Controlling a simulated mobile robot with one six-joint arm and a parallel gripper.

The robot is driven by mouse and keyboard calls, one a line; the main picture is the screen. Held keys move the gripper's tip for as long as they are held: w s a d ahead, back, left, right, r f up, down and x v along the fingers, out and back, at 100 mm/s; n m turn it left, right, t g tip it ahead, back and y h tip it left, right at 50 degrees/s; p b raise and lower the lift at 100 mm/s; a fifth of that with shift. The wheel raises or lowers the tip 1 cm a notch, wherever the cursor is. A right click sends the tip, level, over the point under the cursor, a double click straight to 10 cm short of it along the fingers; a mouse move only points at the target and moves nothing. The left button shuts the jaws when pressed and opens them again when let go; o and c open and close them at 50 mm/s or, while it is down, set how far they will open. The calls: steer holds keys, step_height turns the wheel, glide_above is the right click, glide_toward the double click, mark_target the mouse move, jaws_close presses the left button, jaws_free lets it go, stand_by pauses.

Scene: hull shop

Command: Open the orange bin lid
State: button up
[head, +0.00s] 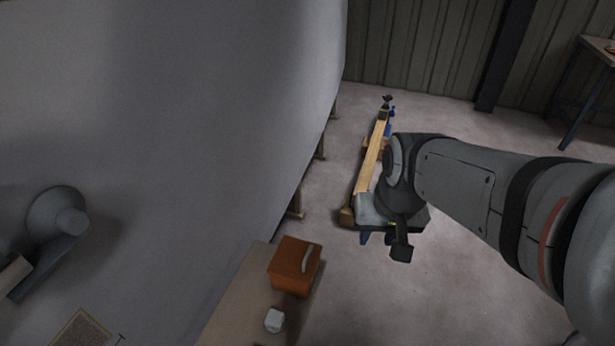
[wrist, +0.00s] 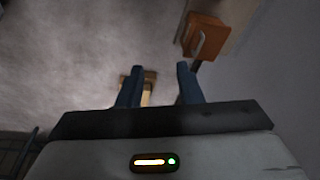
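The orange bin (head: 292,270) stands on a bench in the lower middle of the head view, with its lid (head: 295,257) down.
The bench (head: 238,289) carries a small white block (head: 273,320) in front of the bin. A large grey hull (head: 200,110) rises on the left. A wooden beam on supports (head: 371,160) lies behind my wrist. The floor (head: 440,290) right of the bench is clear.

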steer(key=w+a+f+m+g+y+b, duration=0.1)
steer(key=w+a+f+b, duration=0.1)
steer(key=w+a+f, duration=0.35)
steer(key=w+a+f+m+y+b, duration=0.1)
steer(key=w+a+f+m+b, duration=0.1)
steer(key=w+f, duration=0.55)
glide_toward(308, 253)
steer(key=shift+m+g, duration=0.3)
steer(key=b+x, duration=0.1)
steer(key=x, duration=0.5)
steer(key=shift+w+f, duration=0.2)
steer(key=shift+f, duration=0.05)
steer(key=shift+w+a+f, duration=0.1)
steer(key=shift+a+f, duration=0.05)
steer(key=shift+f, duration=0.5)
steer(key=shift+c, duration=0.5)
jaws_close()
